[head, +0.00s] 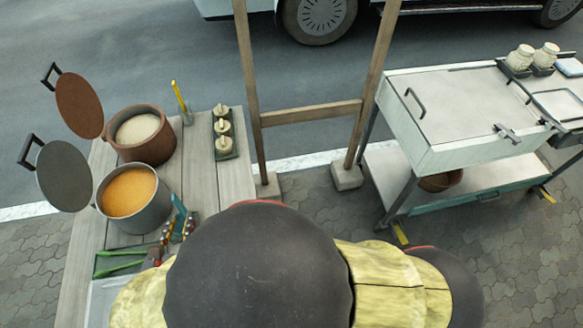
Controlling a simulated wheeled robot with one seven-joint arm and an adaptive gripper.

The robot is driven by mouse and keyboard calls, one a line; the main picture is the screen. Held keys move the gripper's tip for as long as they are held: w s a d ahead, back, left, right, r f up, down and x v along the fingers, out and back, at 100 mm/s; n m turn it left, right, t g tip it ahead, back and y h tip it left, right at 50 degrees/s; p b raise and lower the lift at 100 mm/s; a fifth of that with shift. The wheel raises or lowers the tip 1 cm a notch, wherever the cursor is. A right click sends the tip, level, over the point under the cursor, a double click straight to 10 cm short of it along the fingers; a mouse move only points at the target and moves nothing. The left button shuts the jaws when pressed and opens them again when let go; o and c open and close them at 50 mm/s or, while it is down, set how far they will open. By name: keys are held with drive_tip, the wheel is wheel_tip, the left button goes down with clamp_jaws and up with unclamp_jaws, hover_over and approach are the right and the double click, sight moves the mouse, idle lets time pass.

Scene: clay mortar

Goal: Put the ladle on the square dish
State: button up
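My arm's dark, rounded link with yellow sections fills the lower middle of the head view. My gripper is not in view. I cannot make out a ladle for certain. Some utensils with red and brown handles (186,226) and a teal piece lie beside the grey pot, partly hidden by my arm. A pale square dish (560,103) sits at the right edge of the cart top, and a smaller light-blue square piece (570,67) lies behind it. I cannot tell which one is the task's square dish.
A wooden frame (310,113) stands between table and cart (460,95). Jars (520,58) stand on the cart.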

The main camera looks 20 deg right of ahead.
drive_tip(key=w+d+r+m+g+h, duration=0.2)
drive_tip(key=d+r+m+g, duration=0.15)
drive_tip(key=d+m, duration=0.55)
drive_tip(key=w+d+r+m+g+h, duration=0.25)
drive_tip(key=d+r+m, duration=0.2)
drive_tip(key=d, duration=0.95)
drive_tip(key=s+d+r+m+y, duration=0.3)
drive_tip(key=s+d+r+m, duration=0.1)
drive_tip(key=m, duration=0.6)
drive_tip(key=s+d+r+m+g+y, duration=0.1)
drive_tip(key=s+d+r+m+y, duration=0.2)
drive_tip(key=s+d+r+m, duration=0.2)
drive_tip(key=s+d+m, duration=0.2)
drive_tip(key=d+m, duration=0.1)
drive_tip(key=m, duration=0.1)
drive_tip(key=shift+d+r+m+y, duration=0.25)
drive_tip(key=shift+d+m+y, duration=0.1)
drive_tip(key=shift+d, duration=0.05)
drive_tip(key=shift+w, duration=0.1)
